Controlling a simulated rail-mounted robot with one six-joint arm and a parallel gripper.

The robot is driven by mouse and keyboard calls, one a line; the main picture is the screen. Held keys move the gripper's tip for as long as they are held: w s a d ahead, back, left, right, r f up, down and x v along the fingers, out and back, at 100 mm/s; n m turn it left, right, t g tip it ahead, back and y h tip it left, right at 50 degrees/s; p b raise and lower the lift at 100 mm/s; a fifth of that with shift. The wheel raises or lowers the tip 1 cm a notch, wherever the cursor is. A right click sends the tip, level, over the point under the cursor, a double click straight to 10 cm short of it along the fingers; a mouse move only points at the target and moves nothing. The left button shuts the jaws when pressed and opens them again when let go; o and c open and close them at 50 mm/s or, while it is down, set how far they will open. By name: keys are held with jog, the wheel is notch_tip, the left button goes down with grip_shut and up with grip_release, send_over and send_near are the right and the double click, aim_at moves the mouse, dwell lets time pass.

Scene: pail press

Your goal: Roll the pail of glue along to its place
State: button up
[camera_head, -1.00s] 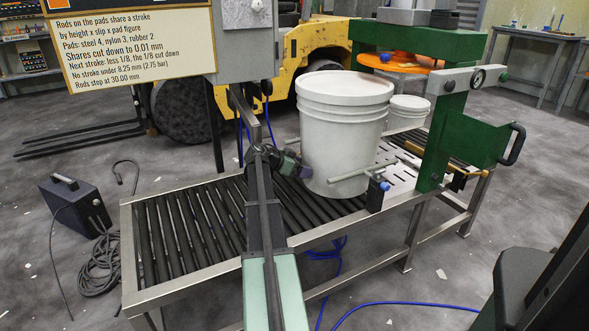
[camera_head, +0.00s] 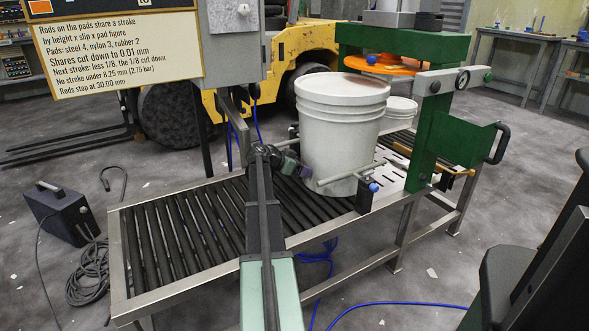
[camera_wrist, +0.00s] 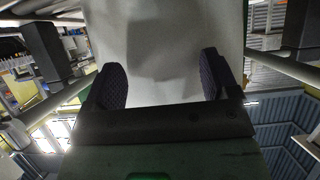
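The white pail of glue (camera_head: 340,125), lidded and upright, stands on the roller conveyor (camera_head: 130,262) near the front of the green press (camera_head: 410,120). A horizontal rod (camera_head: 345,172) crosses low in front of it. My gripper (camera_head: 298,168) is at the pail's lower left side. In the wrist view the two dark ribbed fingers of my gripper (camera_wrist: 166,80) stand wide apart, with the pail's white wall (camera_wrist: 160,50) filling the space ahead of them. Whether the fingers or palm touch the wall cannot be told.
An orange disc (camera_head: 385,64) hangs under the press head. A sign (camera_head: 115,50) and grey cabinet (camera_head: 230,45) stand at the back left. The rollers left of my arm are bare.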

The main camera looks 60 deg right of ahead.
aim_at(307, 163)
jog(key=shift+s+d, duration=0.6)
jog(key=shift+d, duration=0.2)
jog(key=shift+s+d, duration=0.55)
jog(key=shift+d, duration=0.25)
jog(key=shift+s+d, duration=0.75)
jog(key=shift+d, duration=0.35)
jog(key=shift+s+d, duration=0.8)
jog(key=shift+d, duration=0.25)
jog(key=shift+s+d, duration=0.75)
jog(key=shift+d, duration=0.6)
jog(key=shift+s+d, duration=0.75)
jog(key=shift+d, duration=0.25)
jog(key=shift+s+d, duration=0.8)
jog(key=shift+d, duration=0.25)
jog(key=shift+s+d, duration=0.75)
jog(key=shift+d, duration=0.4)
jog(key=shift+s+d, duration=0.5)
jog(key=shift+d, duration=0.05)
